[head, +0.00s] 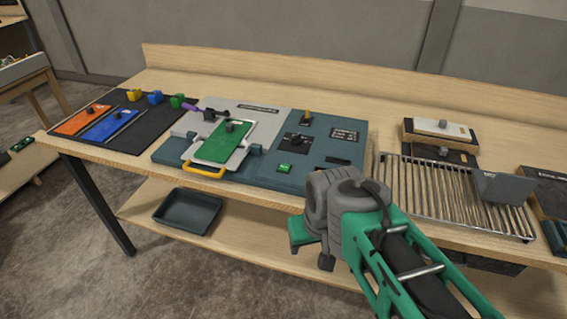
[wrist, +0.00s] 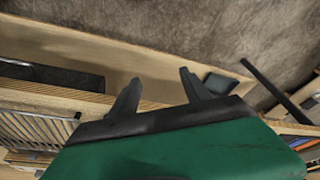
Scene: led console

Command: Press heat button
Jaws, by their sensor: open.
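The console (head: 315,155) is a dark teal panel on the workbench. A small bright green button (head: 285,168) sits near its front edge, and I cannot read whether it is labelled heat. A black knob (head: 296,140) and a yellow-topped lever (head: 307,117) are behind it. My gripper (head: 307,247) is in front of the bench, right of the green button and apart from it. In the wrist view my gripper (wrist: 157,88) has its two dark fingers spread with nothing between them. The console is not clearly visible in the wrist view.
Left of the console is a fixture with a green plate (head: 222,143) and yellow handle (head: 204,171). Orange and blue plates lie on a black mat (head: 128,138). A slatted rack (head: 440,190) is to the right. A dark tray (head: 188,210) sits on the lower shelf.

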